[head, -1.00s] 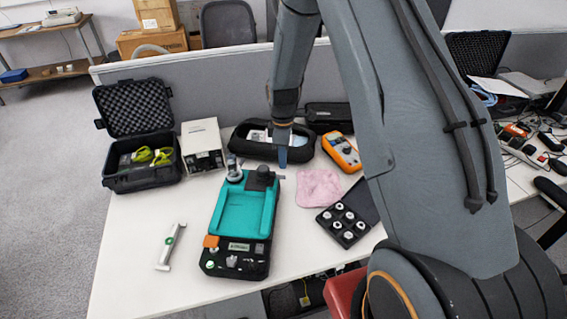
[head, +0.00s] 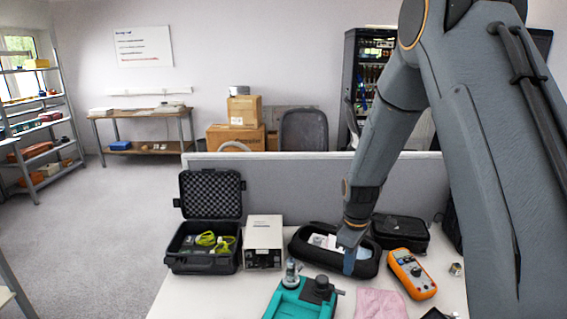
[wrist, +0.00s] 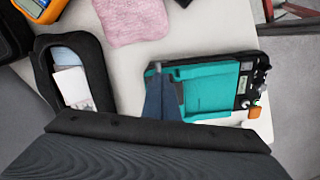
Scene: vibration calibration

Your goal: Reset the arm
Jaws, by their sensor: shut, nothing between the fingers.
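My gripper (head: 349,262) hangs at the end of my arm, pointing down, in front of the open black soft case (head: 303,257) in the head view. Its fingers are shut with nothing between them. In the wrist view my gripper (wrist: 160,98) shows as blue fingers overlapping the end of the teal calibration device (wrist: 208,92). The device (head: 290,306) is cut off by the bottom edge of the head view. Whether the fingertips touch anything is hidden, but they look raised above the table.
An open black hard case (head: 205,262) with yellow-green items and a beige box (head: 263,242) stand to the left. An orange multimeter (head: 412,274) and pink cloth (head: 380,304) lie to the right. A grey partition (head: 300,192) runs behind the table.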

